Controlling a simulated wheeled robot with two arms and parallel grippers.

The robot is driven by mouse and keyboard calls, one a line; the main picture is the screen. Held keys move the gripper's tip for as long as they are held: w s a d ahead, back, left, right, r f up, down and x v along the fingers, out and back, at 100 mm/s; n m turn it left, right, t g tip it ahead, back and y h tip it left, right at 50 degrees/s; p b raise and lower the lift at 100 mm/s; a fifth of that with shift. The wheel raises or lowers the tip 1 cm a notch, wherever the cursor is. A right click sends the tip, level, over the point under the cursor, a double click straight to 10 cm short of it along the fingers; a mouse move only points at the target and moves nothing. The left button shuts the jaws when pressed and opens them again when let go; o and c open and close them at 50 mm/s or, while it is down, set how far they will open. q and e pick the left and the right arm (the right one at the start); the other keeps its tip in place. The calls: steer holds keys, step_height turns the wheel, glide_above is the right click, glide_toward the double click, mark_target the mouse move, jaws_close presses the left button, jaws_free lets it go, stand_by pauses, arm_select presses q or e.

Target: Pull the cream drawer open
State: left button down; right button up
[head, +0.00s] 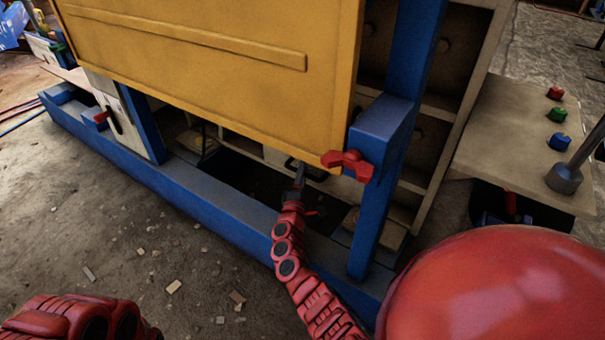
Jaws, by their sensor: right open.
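The cream drawer (272,157) shows only as a pale strip below the yellow panel (210,60), which hides its upper part. A dark handle (316,176) sits at its front. My right gripper (300,171) is open, with its dark fingers right at the left part of the handle. I cannot tell whether they touch it or stand around it. Of my left arm only red links show at the bottom left; its gripper is out of view.
A red latch (347,164) sticks out just right of the handle. The blue frame has a post (383,180) on the right and a low beam (190,197) in front. A control desk (515,140) with coloured buttons stands at the right.

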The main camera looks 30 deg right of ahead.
steer(key=shift+c, duration=0.3)
jaws_close()
stand_by(1.1)
